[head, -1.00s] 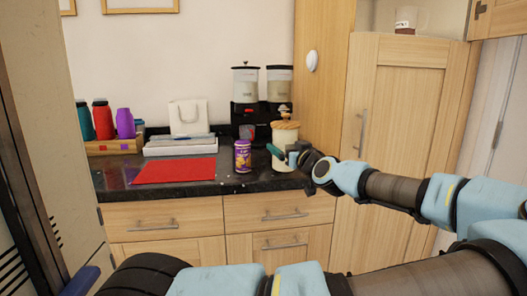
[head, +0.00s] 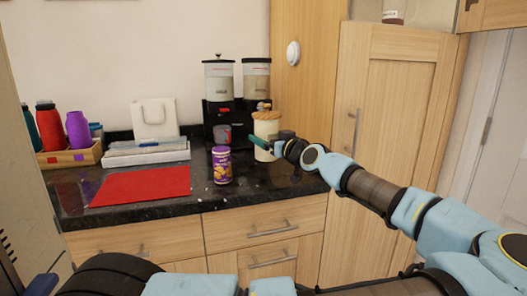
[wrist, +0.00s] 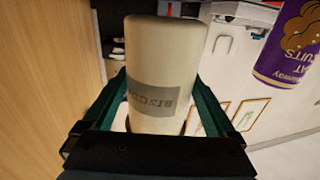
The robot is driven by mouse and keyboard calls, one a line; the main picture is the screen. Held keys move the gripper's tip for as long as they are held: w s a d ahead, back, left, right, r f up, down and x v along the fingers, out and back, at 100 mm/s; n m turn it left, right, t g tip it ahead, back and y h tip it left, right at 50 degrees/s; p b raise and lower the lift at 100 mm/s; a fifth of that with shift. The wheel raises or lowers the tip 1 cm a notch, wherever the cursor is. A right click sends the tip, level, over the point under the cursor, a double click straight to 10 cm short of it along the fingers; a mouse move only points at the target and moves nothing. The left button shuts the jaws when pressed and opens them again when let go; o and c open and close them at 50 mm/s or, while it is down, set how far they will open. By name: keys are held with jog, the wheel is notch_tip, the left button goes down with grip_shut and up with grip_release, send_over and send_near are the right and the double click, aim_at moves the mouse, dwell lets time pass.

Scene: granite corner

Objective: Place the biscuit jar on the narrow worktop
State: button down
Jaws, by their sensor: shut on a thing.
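The biscuit jar (head: 264,131) is a cream cylinder with a wooden lid, at the right end of the dark granite worktop (head: 120,208). My gripper (head: 268,147) has its green fingers around the jar's body and is shut on it. In the wrist view the fingers lie on both sides of the jar (wrist: 165,55), whose grey label reads upside down. The jar looks upright and seems slightly raised off the worktop; its underside is hidden.
A purple biscuit can (head: 221,166) stands just left of the jar. Cereal dispensers (head: 219,82) are behind it, and a tall wooden cabinet (head: 395,110) is to the right. A red mat (head: 140,187), white bag (head: 154,117) and bottle tray (head: 75,157) are further left.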

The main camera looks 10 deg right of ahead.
aim_at(267, 153)
jog(key=shift+f+p, duration=0.35)
jog(key=shift+f, duration=1.95)
jog(key=shift+f, duration=0.2)
grip_release()
jog(key=shift+r, duration=0.1)
jog(key=shift+r, duration=0.15)
jog(key=b+v, duration=0.4)
jog(key=v, duration=0.6)
jog(key=shift+s+d, duration=0.15)
jog(key=shift+s, duration=0.1)
jog(key=shift+s+d, duration=0.2)
jog(key=shift+s, duration=0.5)
